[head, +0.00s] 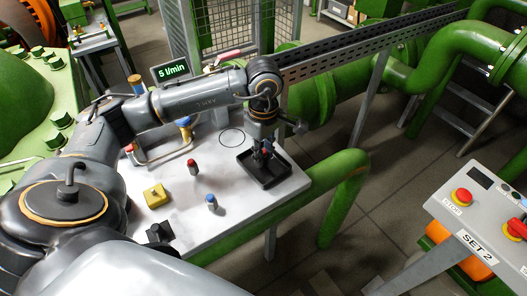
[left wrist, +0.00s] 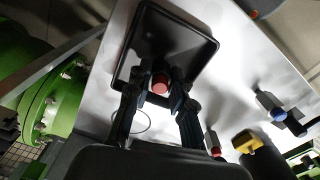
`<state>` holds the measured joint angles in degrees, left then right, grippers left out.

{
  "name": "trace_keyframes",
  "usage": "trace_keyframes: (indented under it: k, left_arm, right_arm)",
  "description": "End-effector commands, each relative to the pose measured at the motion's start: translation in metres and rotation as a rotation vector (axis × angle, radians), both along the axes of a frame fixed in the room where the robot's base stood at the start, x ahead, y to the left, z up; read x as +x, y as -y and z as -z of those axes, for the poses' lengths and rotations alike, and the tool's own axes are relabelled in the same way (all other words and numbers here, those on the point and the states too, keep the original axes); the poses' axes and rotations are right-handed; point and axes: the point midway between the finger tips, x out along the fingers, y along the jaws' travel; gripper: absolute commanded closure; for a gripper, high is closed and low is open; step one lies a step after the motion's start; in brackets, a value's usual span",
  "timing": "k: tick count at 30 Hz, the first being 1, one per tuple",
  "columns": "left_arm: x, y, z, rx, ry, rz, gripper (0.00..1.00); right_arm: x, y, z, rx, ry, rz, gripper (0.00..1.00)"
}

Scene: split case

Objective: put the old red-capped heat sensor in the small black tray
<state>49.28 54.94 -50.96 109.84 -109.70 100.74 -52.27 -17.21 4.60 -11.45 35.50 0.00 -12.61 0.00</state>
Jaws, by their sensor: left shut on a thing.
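My left gripper (head: 264,152) points down over the small black tray (head: 285,182) at the table's right corner. It is shut on a red-capped sensor (left wrist: 160,83), whose red top shows between the fingers in the left wrist view. The tray (left wrist: 207,42) lies behind the fingertips there. I cannot tell whether the sensor touches the tray floor; its lower body is hidden. Another red-capped sensor (head: 192,167) stands upright on the table left of the tray. A blue-capped sensor (head: 211,203) stands nearer the front. My right gripper is not in view.
A yellow block (head: 156,196) and a small black thing (head: 158,234) are on the left of the white table. A pipe fitting with a blue part (head: 183,122) stands behind. A green pipe (head: 320,188) runs past the table's right edge. A display (head: 172,71) reads 5 l/min.

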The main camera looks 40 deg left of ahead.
Motion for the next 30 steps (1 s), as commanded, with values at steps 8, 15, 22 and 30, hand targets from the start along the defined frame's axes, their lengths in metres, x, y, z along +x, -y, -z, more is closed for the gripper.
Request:
trace_keyframes:
  k: [8, 15, 22, 30]
  left_arm:
    - [0.0, 0.0, 0.0, 0.0, 0.0, 0.0, 0.52]
    - [0.0, 0.0, -0.003, 0.0, 0.001, 0.0, 0.52]
    - [0.001, 0.0, -0.038, -0.001, 0.006, 0.0, 0.52]
    - [0.001, 0.0, -0.094, 0.0, 0.005, 0.001, 0.52]
  right_arm:
    - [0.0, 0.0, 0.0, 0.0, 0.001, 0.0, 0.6]
    - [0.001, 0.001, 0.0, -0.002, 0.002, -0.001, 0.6]
    - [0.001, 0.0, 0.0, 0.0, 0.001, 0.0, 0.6]
    - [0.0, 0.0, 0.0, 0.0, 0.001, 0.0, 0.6]
